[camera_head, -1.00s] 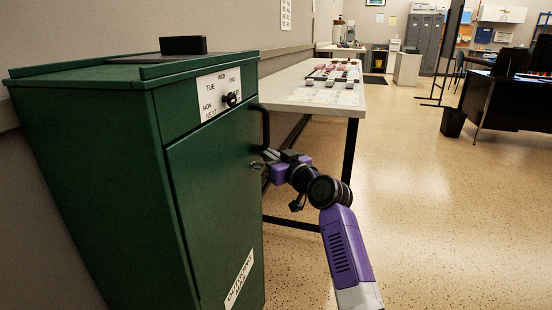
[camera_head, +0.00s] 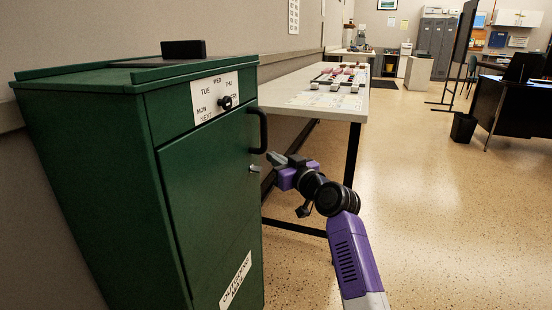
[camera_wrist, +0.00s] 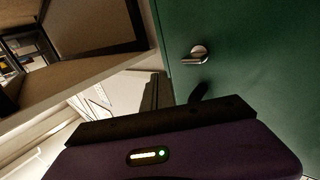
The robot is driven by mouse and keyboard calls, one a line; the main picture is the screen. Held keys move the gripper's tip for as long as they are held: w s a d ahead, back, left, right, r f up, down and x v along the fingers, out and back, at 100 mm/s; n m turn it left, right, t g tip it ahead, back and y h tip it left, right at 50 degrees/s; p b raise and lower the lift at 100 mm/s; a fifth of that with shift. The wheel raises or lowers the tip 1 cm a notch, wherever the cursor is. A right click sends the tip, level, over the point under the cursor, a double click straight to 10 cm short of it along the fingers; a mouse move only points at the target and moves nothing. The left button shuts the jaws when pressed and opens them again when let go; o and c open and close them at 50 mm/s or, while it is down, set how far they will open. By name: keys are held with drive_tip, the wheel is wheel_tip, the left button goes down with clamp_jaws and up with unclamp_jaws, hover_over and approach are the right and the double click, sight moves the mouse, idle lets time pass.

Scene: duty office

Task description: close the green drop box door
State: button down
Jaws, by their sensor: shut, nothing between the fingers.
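The green drop box (camera_head: 95,165) stands at the left against the wall. Its door (camera_head: 210,200) looks flush or nearly flush with the front; I cannot tell whether it is fully shut. A black handle (camera_head: 262,130) and a small silver latch (camera_head: 256,168) sit near the door's right edge. The latch also shows on the green face in the wrist view (camera_wrist: 198,55). My gripper (camera_head: 271,157) is shut and empty, just right of the latch and below the handle, with a small gap to the latch. Its fingertips are not clear in the wrist view.
A dial plate (camera_head: 215,99) is above the door, and a black block (camera_head: 183,49) is on the box top. A long table (camera_head: 290,103) stands behind the box, its dark legs close to my arm. Open speckled floor (camera_head: 430,220) lies to the right.

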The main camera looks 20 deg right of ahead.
drive_tip(key=s+d+r+m+t+h+p, duration=0.2)
drive_tip(key=s+d+r+m+h, duration=0.15)
drive_tip(key=s+d, duration=0.75)
drive_tip(key=s+a+f+m+h, duration=0.3)
drive_tip(key=s+f+h, duration=0.1)
drive_tip(key=s+f, duration=1.1)
drive_tip(key=s+a+f+n+g+y, duration=0.15)
drive_tip(key=s+a, duration=0.25)
drive_tip(key=s, duration=0.9)
drive_tip(key=s+a+f+n+g+y, duration=0.15)
drive_tip(key=s+a, duration=0.25)
drive_tip(key=s, duration=0.9)
drive_tip(key=s+a+f+n+g+y, duration=0.15)
drive_tip(key=s+a, duration=0.35)
drive_tip(key=s, duration=0.8)
wheel_tip(320, 180, up, 32)
drive_tip(key=p, duration=3.2)
drive_tip(key=shift+w+d+f+h+p, duration=0.2)
drive_tip(key=shift+w+d+h+p, duration=0.1)
drive_tip(key=shift+h+p, duration=0.1)
